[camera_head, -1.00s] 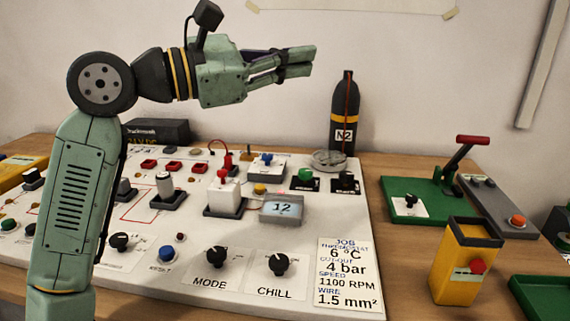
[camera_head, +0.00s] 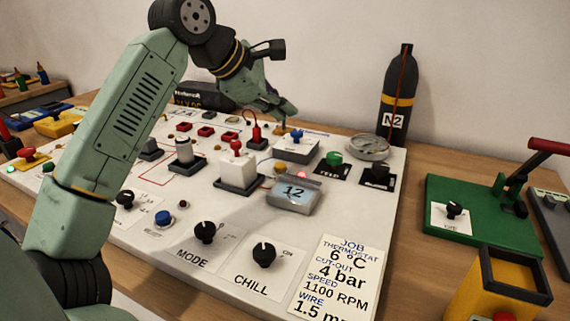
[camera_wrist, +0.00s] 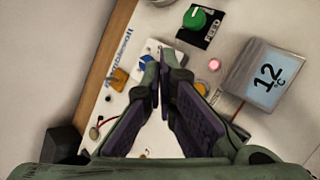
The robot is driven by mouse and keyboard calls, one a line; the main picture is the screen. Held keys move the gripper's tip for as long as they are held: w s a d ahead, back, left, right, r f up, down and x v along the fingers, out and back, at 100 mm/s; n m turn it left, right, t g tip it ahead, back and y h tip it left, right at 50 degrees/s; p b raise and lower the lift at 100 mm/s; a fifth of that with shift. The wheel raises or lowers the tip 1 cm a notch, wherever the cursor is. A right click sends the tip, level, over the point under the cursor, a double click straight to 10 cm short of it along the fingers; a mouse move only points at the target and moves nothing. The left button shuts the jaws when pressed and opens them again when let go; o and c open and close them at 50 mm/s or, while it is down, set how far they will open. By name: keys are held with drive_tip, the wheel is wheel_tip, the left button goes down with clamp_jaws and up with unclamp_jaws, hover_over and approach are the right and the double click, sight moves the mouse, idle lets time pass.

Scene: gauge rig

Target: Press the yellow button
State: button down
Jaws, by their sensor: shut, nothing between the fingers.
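The yellow button (camera_head: 279,167) is a small round cap on the white panel (camera_head: 215,270), just behind the grey display (camera_head: 293,194) reading 12. It shows partly in the wrist view (camera_wrist: 230,88), beside the right finger. My gripper (camera_head: 286,112) is shut and empty, tilted downward over the back of the panel, apart from the button. In the wrist view, its fingertips (camera_wrist: 157,78) appear over the white box with the blue switch (camera_wrist: 147,60). Their exact height is unclear.
A lit pink lamp (camera_wrist: 214,65) and a green knob (camera_wrist: 195,18) are near the button. A red-handled switch (camera_head: 237,168) stands left of it. A black N2 bottle (camera_head: 396,105) stands behind the panel; a green lever base (camera_head: 470,225) is at right.

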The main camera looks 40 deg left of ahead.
sight(280, 165)
wheel_tip(280, 165, down, 9)
drive_tip(key=b, duration=0.6)
drive_tip(key=shift+d+r+b, duration=0.1)
drive_tip(key=shift+b, duration=0.3)
idle(1.1)
drive_tip(key=shift+f+b, duration=0.3)
drive_tip(key=shift+f, duration=0.1)
drive_tip(key=shift+s+f+b, duration=0.15)
drive_tip(key=shift+f+b, duration=0.5)
drive_tip(key=shift+f, duration=0.25)
idle(0.5)
drive_tip(key=shift+r, duration=0.1)
idle(0.5)
drive_tip(key=shift+w+r+p, duration=0.2)
drive_tip(key=shift+r+p, duration=0.2)
drive_tip(key=shift+p, duration=0.1)
drive_tip(key=shift+w+a+r, duration=0.1)
drive_tip(key=shift+a, duration=0.2)
